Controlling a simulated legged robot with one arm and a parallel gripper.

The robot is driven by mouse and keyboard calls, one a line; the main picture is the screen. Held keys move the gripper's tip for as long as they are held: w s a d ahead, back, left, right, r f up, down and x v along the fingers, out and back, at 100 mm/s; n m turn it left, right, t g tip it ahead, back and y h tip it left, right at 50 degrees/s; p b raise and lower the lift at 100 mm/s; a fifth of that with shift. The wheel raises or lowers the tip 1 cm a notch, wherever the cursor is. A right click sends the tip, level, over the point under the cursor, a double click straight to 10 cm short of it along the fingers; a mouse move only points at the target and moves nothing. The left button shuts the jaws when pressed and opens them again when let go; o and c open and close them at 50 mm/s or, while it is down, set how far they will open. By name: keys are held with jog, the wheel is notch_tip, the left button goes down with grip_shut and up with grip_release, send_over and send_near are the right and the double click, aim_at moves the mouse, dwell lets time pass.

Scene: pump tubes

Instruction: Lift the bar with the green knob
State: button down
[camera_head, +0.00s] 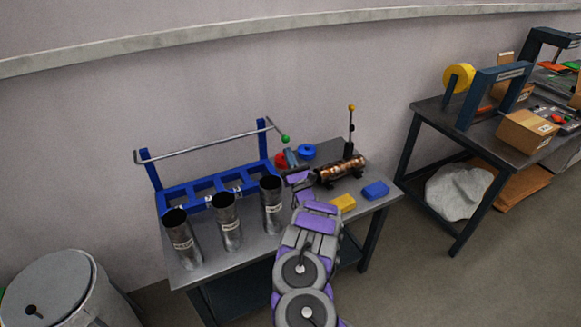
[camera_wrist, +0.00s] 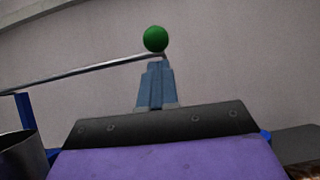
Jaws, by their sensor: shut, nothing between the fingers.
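The green knob (camera_head: 285,139) sits at the right end of a thin metal bar (camera_head: 200,144). The bar spans above a blue rack (camera_head: 205,190) on the table. In the wrist view the green knob (camera_wrist: 155,39) stands just above and beyond my fingertips, with the bar (camera_wrist: 90,71) running off to the left. My gripper (camera_head: 290,157) is just below the knob. It also shows in the wrist view (camera_wrist: 156,72), with its fingers together and nothing between them. Whether the fingertips touch the bar or knob from below is not clear.
Three metal cylinders (camera_head: 228,222) stand in front of the rack. Right of my gripper are a copper-coloured coil device (camera_head: 342,170), a blue ring (camera_head: 306,151), a yellow block (camera_head: 343,203) and a blue block (camera_head: 375,191). A second table (camera_head: 480,135) stands at right; a bin (camera_head: 50,285) is at lower left.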

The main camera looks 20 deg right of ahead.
jog(key=shift+w+r, duration=0.1)
jog(key=shift+r, duration=0.35)
